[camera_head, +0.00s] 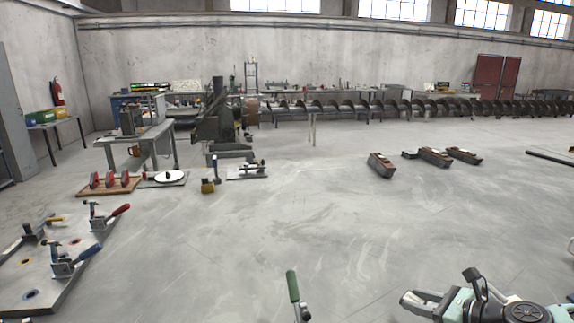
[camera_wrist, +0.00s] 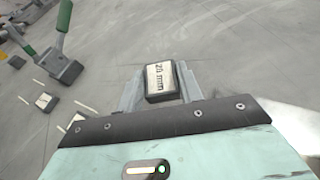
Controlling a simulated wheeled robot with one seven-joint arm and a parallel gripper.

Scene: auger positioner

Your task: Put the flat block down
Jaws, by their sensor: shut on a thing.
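The flat block (camera_wrist: 163,96) is dark with a pale label on its face; the label shows a number and "mm", but the number is hard to read. My gripper (camera_wrist: 160,80) is shut on it, with one grey finger on each side in the wrist view. In the head view my gripper (camera_head: 408,302) is at the lower right, above the floor or a surface below the frame. The block cannot be clearly told there. The wrist view does not show clearly how high the block is above the grey surface.
A green-handled clamp (camera_wrist: 62,42) stands at the upper left of the wrist view; its handle (camera_head: 293,288) shows in the head view. Another small labelled block (camera_wrist: 45,102) lies on the left. A plate with clamps (camera_head: 45,280) is at the far left. The middle floor is clear.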

